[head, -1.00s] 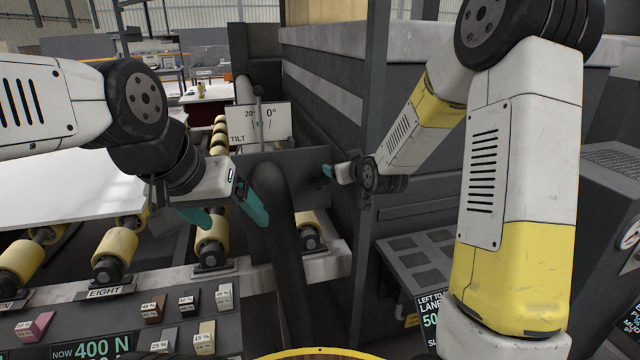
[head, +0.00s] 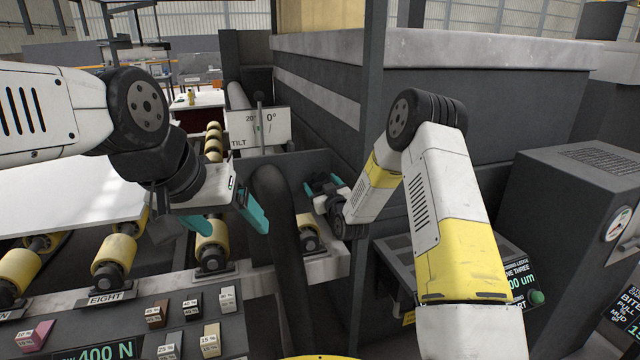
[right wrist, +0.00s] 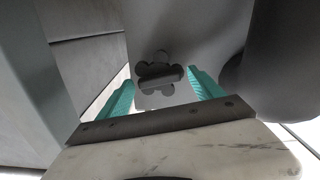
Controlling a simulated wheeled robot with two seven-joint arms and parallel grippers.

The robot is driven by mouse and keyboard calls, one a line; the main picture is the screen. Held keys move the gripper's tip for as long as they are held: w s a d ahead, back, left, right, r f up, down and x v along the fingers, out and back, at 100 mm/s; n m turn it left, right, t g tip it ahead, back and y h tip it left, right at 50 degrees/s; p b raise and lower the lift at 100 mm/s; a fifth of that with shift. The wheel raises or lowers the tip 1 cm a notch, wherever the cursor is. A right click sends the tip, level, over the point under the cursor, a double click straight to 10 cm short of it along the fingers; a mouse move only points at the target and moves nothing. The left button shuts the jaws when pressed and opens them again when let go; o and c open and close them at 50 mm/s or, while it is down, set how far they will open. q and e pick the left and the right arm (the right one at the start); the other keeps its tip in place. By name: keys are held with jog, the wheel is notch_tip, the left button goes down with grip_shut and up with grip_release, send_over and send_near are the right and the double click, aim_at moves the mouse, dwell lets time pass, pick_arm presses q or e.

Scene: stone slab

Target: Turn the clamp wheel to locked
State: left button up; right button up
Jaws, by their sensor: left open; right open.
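In the right wrist view a dark grey lobed wheel (right wrist: 158,73) with a bar across its middle sits on a grey surface; I take it to be the clamp wheel. The teal fingers of my right gripper (right wrist: 160,88) are open, one on each side of the wheel in the picture. I cannot tell whether they touch it. In the head view my right gripper (head: 322,185) is beside the dark panel behind the thick black post; I cannot make out the wheel there. My left gripper (head: 225,220) is open and empty above the rollers.
A thick black curved post (head: 278,235) stands between my two grippers. A tilt gauge (head: 258,128) is behind. A white slab (head: 70,205) lies on yellow rollers at left. A button panel (head: 180,325) is in front, and a grey cabinet (head: 560,220) stands at right.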

jog(key=shift+w+a, duration=0.2)
jog(key=shift+w, duration=0.35)
jog(key=shift+c, duration=0.3)
jog(key=c, duration=1.3)
